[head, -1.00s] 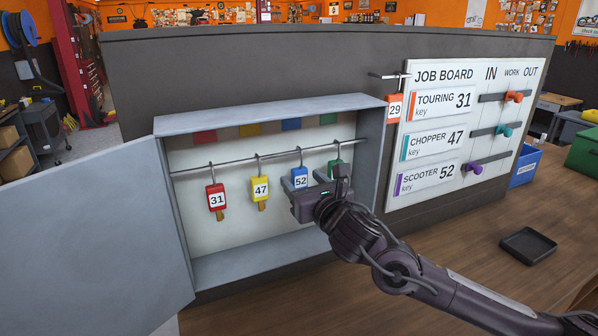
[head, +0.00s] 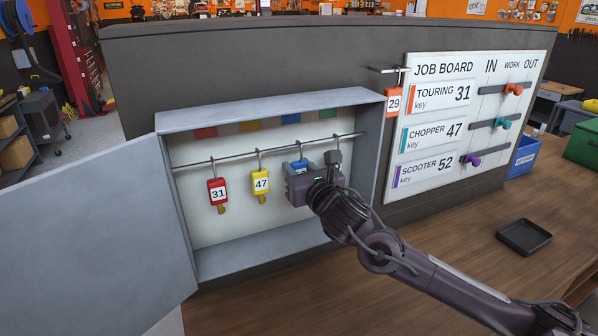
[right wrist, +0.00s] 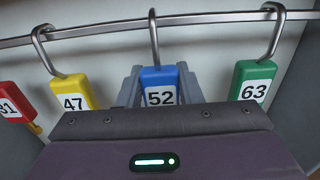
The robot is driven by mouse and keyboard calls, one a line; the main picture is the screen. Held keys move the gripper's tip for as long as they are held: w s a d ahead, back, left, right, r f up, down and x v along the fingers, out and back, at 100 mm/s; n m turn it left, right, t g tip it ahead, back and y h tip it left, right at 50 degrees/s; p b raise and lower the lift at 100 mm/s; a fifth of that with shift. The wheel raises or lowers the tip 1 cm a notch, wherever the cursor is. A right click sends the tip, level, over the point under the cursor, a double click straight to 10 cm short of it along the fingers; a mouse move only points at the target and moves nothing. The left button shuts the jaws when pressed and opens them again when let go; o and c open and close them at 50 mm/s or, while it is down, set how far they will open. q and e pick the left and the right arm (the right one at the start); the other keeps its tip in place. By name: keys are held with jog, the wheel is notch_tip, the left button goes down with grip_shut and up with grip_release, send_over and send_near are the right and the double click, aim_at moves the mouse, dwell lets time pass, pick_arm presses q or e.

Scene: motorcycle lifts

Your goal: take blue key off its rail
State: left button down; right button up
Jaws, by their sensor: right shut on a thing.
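The blue key (head: 299,166), tagged 52, hangs by its hook on the rail (head: 215,160) inside the open grey cabinet. In the right wrist view the blue key (right wrist: 160,84) sits between the two grey fingers, its hook still over the rail (right wrist: 200,21). My right gripper (head: 301,170) is shut on the blue key and hides its lower part. My left gripper is not in view.
The yellow key 47 (head: 261,181) and red key 31 (head: 217,191) hang to the left. The green key 63 (right wrist: 252,80) hangs close on the right. The cabinet door (head: 85,240) stands open at left. An orange tag 29 (head: 393,102) hangs outside.

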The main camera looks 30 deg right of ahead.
jog(key=shift+r+p, duration=0.3)
jog(key=shift+r, duration=0.3)
jog(key=s+a+p, duration=0.1)
jog(key=s+p, duration=0.7)
jog(key=s, duration=1)
jog(key=shift+r, duration=0.2)
jog(key=shift+r, duration=0.3)
